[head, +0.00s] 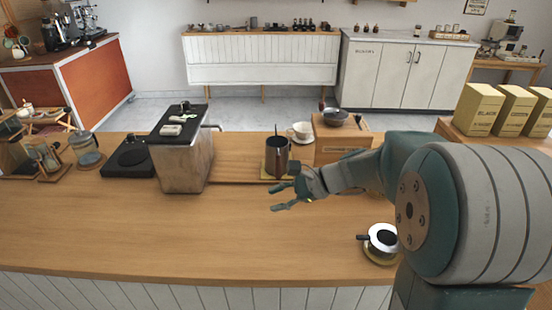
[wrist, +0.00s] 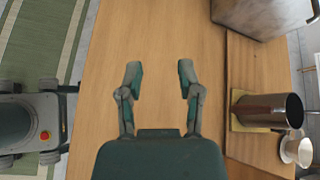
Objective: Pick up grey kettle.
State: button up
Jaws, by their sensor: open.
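A small light-grey kettle (head: 383,238) with a black lid top and black handle stands on a round wooden coaster at the counter's front right. My arm partly covers its right side in the head view, and it is not in the wrist view. My gripper (head: 281,198) is open and empty above the middle of the counter, left of the kettle and apart from it. In the wrist view its two fingers (wrist: 160,80) are spread over bare wood.
A steel cylinder (head: 277,158) stands on a yellow mat just behind my gripper; it also shows in the wrist view (wrist: 265,110). A large metal machine (head: 183,165) stands left of it. A white cup (head: 302,129) is behind. The front left counter is clear.

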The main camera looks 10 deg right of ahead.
jog(key=w+d+f+m+t+y, duration=0.2)
jog(key=w+d+f+m+t, duration=0.15)
jog(key=w+m, duration=0.35)
jog(key=m+t, duration=0.5)
jog(key=m, duration=0.2)
send_near(278, 168)
jog(key=shift+s+d+f, duration=0.1)
jog(key=shift+d+f, duration=0.05)
jog(key=shift+f, duration=0.35)
jog(key=shift+w+t, duration=0.2)
jog(key=shift+t, duration=0.05)
jog(key=x, duration=0.5)
jog(key=shift+w+a+f, duration=0.1)
jog(key=shift+a, duration=0.1)
jog(key=x, duration=0.5)
jog(key=shift+w+d, duration=0.1)
jog(key=shift+w, duration=0.15)
jog(key=shift+c, duration=0.4)
grip_shut()
